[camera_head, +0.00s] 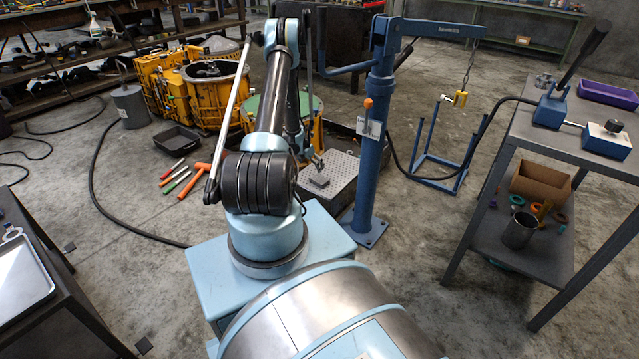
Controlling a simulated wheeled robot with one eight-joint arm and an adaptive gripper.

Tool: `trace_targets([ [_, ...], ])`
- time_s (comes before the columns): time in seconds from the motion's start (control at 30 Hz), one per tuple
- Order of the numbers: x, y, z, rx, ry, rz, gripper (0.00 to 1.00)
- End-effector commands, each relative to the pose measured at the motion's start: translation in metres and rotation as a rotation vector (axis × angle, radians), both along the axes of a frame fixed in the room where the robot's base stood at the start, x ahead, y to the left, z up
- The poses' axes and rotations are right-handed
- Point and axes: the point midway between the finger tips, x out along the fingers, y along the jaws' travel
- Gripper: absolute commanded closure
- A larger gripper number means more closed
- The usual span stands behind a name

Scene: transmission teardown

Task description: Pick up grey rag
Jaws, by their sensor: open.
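A small dark grey, flat, folded-looking piece, which I take for the grey rag (319,181), lies on a perforated metal plate (340,172) in the middle of the head view. It is too small to make out its cloth. My gripper (317,166) is partly hidden behind my arm and points down just above the grey piece. It is open, and nothing shows between its fingers. A small gap seems to lie between the fingertips and the grey piece, but I cannot tell for sure.
A blue hoist column (377,130) stands close to the right of the plate. Yellow housings (215,95) stand behind left. Coloured-handled tools (180,178) and a black tray (177,138) lie on the floor at left. A grey cart (565,150) stands at right.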

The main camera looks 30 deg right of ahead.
Motion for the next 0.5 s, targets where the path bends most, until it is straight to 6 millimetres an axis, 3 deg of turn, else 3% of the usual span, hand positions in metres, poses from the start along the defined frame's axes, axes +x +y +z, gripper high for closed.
trace_targets([
  [0.5,0.007,-0.025,-0.061,0.0,-0.001,-0.002,0.0],
])
